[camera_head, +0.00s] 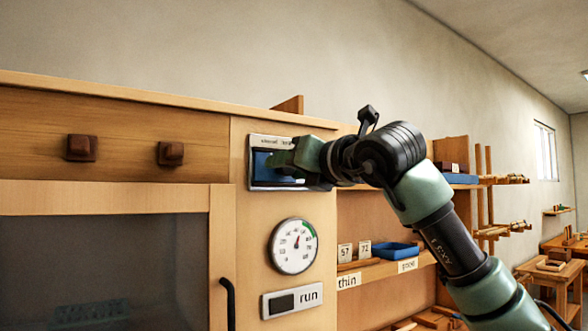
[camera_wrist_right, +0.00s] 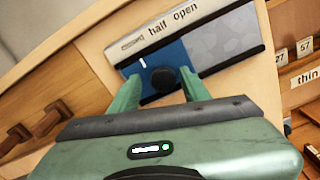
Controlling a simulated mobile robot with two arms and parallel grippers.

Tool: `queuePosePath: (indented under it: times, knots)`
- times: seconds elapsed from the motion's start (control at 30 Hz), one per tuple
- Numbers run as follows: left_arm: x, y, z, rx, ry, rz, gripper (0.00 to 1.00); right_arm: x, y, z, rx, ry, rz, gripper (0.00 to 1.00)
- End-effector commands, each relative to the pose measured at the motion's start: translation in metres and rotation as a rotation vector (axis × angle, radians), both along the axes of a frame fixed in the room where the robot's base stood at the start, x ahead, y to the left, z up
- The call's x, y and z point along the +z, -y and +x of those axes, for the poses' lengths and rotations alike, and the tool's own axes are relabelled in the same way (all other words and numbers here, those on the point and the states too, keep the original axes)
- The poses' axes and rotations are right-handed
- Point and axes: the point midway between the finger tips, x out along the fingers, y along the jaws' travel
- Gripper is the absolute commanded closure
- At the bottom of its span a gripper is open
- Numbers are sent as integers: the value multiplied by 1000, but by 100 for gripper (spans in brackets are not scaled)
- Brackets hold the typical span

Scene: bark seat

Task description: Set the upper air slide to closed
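The air slide panel (camera_head: 255,183) is set in the wooden cabinet front at upper middle of the head view. Its blue slide plate (camera_wrist_right: 168,56) has a white mark and a round black knob (camera_wrist_right: 163,80). The blue shows at the left of the opening and grey at the right. The label strip (camera_wrist_right: 215,22) reads "half open"; the word at its left end is blurred. The white mark lies below that left end. My right gripper (camera_wrist_right: 160,79) is open, one finger on each side of the knob, with gaps visible. My left gripper is out of view.
Below the panel are a round dial (camera_head: 293,246) and a "run" plate (camera_head: 292,299). A door with a dark window (camera_head: 105,270) and a black handle (camera_head: 228,303) is at left. Shelves with a blue tray (camera_head: 396,250) stand at right, behind my arm.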

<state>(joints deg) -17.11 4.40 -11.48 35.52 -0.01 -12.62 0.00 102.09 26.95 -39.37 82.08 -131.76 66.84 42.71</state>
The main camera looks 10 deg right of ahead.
Motion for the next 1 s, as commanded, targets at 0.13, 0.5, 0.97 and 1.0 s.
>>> queuePosePath:
  times: [0.13, 0.5, 0.97, 1.0]
  knots:
    - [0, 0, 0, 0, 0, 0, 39, 0, 1, 0, -3, 1, 0, 50]
    - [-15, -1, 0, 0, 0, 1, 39, -2, 10, -22, -3, 6, 2, 50]
    - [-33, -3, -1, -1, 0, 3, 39, 0, 26, -73, -2, 1, 1, 50]
    - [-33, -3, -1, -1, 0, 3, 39, 0, 26, -74, -1, 1, 0, 50]
